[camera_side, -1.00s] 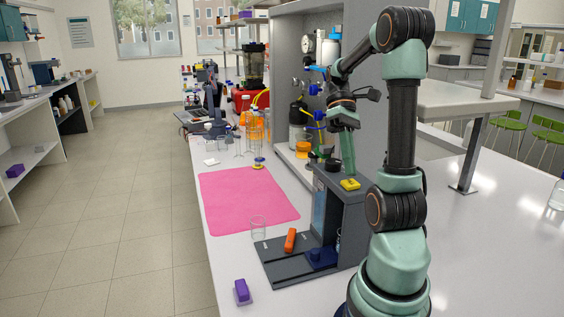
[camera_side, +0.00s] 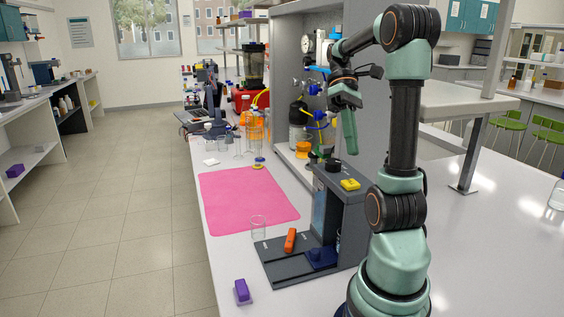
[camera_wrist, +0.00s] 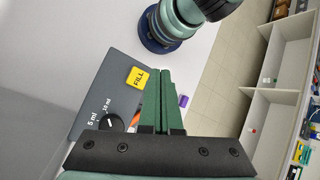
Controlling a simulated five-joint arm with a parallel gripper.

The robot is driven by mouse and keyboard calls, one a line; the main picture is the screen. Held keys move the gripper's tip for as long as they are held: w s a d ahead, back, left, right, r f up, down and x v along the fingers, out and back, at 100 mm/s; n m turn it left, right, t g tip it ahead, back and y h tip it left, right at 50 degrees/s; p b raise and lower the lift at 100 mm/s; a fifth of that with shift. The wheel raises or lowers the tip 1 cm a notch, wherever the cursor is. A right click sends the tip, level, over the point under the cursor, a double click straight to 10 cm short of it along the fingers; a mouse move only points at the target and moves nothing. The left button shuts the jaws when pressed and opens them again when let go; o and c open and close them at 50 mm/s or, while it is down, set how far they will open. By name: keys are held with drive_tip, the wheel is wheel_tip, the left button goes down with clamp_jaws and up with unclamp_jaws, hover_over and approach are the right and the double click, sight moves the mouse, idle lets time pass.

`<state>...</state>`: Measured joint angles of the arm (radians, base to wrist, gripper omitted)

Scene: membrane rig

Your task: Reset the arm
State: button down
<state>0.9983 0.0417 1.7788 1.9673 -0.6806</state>
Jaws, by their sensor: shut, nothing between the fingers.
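My gripper (camera_side: 351,152) hangs above the grey rig (camera_side: 338,200) in the side view, its green fingers together and empty. The fingers point down, clear of the rig's top. In the wrist view my gripper (camera_wrist: 160,72) is shut. Beside its fingers lie the yellow FILL button (camera_wrist: 137,77) and a black dial (camera_wrist: 110,122) marked 5 ml and 10 ml. The yellow button also shows in the side view (camera_side: 350,184), and the dial (camera_side: 332,165) sits behind it. An orange handle (camera_side: 290,240) lies on the rig's base.
A glass beaker (camera_side: 258,227) stands at the front corner of the pink mat (camera_side: 245,200). A purple block (camera_side: 242,291) sits near the bench's front edge. Bottles and tubing stand behind, near the grey cabinet wall. The mat is mostly clear.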

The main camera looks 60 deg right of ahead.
drive_tip(key=w+a+f+n+t+h, duration=0.1)
drive_tip(key=w+a+f+t+h, duration=0.1)
drive_tip(key=w+a, duration=0.5)
drive_tip(key=w+a+f+n+t+h, duration=0.2)
drive_tip(key=w+a+t+h, duration=0.2)
drive_tip(key=a, duration=0.9)
drive_tip(key=w+t, duration=0.3)
drive_tip(key=w, duration=0.1)
drive_tip(key=shift+w+a+f+n+t, duration=0.15)
drive_tip(key=shift+a+f+n+t, duration=0.15)
drive_tip(key=shift+f, duration=0.1)
idle(1.2)
drive_tip(key=s+d+r+m+g+y, duration=0.1)
drive_tip(key=s+d+r+g+y, duration=0.2)
drive_tip(key=s+d, duration=0.4)
drive_tip(key=s+d+r+m+g+y, duration=0.2)
drive_tip(key=s+d+r+g, duration=0.3)
drive_tip(key=d, duration=0.8)
drive_tip(key=s+g+y, duration=0.1)
drive_tip(key=s, duration=0.2)
drive_tip(key=shift+s+d+r+m+g, duration=0.25)
drive_tip(key=shift+d+r+m+g, duration=0.05)
drive_tip(key=shift+d, duration=0.1)
